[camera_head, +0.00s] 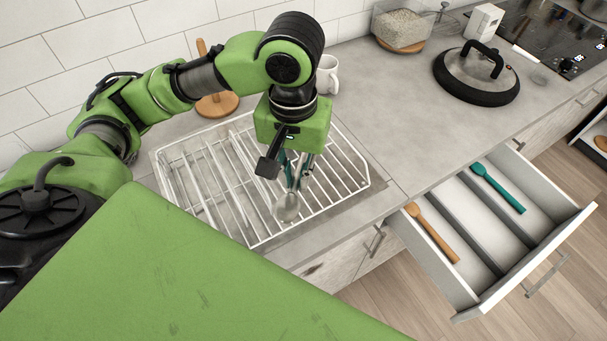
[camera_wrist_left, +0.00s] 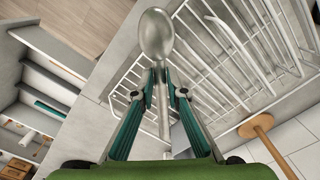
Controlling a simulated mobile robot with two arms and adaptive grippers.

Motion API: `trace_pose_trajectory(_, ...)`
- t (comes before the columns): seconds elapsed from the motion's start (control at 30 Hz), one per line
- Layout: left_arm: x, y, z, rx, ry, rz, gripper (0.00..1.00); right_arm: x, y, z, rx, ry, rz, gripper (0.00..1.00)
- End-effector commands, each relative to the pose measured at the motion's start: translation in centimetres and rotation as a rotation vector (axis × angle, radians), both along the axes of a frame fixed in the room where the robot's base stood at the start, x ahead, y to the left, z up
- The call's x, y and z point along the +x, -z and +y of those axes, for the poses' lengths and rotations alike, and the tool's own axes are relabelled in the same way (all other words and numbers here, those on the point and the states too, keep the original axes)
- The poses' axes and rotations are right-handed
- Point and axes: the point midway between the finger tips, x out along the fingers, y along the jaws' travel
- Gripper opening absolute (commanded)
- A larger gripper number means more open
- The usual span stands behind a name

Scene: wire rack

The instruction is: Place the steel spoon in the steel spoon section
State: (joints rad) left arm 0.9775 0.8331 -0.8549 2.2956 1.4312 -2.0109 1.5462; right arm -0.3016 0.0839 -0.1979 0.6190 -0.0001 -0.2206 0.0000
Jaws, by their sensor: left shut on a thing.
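My left gripper (camera_head: 297,163) is shut on the steel spoon (camera_head: 287,208) above the front part of the white wire rack (camera_head: 262,240). In the left wrist view the spoon (camera_wrist_left: 156,36) lies between the two fingertips (camera_wrist_left: 161,92), its bowl beyond them. An open drawer (camera_head: 520,249) with long compartments is at the right in the head view. A wooden utensil (camera_head: 433,232) lies in its left compartment and a teal-handled one (camera_head: 497,187) in its right compartment. The middle compartment (camera_head: 477,220) looks empty. My right gripper is not in view.
A white mug (camera_head: 327,74) and a wooden holder (camera_head: 217,104) stand behind the rack. The counter between rack and pan is clear.

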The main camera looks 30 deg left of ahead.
Motion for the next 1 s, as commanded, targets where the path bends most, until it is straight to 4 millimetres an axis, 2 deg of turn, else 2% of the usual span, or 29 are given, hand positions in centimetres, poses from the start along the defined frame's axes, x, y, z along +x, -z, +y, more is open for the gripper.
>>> trace_pose_trajectory(0.1,2.5,1.9,0.8,-0.001,-0.005,0.006,0.0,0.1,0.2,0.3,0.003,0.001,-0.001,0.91)
trace_pose_trajectory(0.33,5.2,5.2,1.7,0.0,-0.001,0.001,0.0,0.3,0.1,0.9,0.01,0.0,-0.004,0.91)
trace_pose_trajectory(0.57,6.5,6.8,2.1,0.001,0.0,0.001,0.0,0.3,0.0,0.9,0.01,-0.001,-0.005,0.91)
trace_pose_trajectory(0.8,6.4,9.6,2.1,0.001,0.002,0.0,0.0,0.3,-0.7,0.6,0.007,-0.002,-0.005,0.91)
trace_pose_trajectory(1.0,6.5,9.8,2.1,-0.001,0.002,-0.001,0.0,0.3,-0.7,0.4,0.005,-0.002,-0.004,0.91)
